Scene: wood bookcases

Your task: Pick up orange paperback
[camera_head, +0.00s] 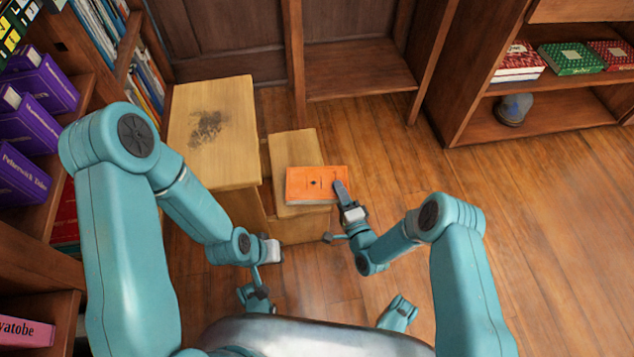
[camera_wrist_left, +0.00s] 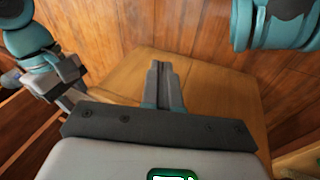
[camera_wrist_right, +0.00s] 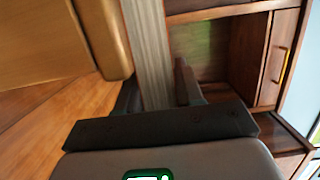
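The orange paperback (camera_head: 308,184) lies flat on the lower step (camera_head: 291,146) of a light wooden step stool. Its right end sticks out past the step's edge. My right gripper (camera_head: 341,192) is at that end, with one finger over the cover. In the right wrist view the book's pale page edge (camera_wrist_right: 148,50) runs between the two fingers (camera_wrist_right: 158,92). They sit close on either side, but whether both press on it is unclear. My left gripper (camera_head: 258,284) is low, left of the book and in front of the stool; its fingers (camera_wrist_left: 163,85) are together and empty.
The stool's taller step (camera_head: 211,140), with a dark smudge, stands left of the book. A bookcase with purple books (camera_head: 38,115) is close on the left. Another with red and green books (camera_head: 570,58) and a grey object (camera_head: 513,109) is back right. The right floor is clear.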

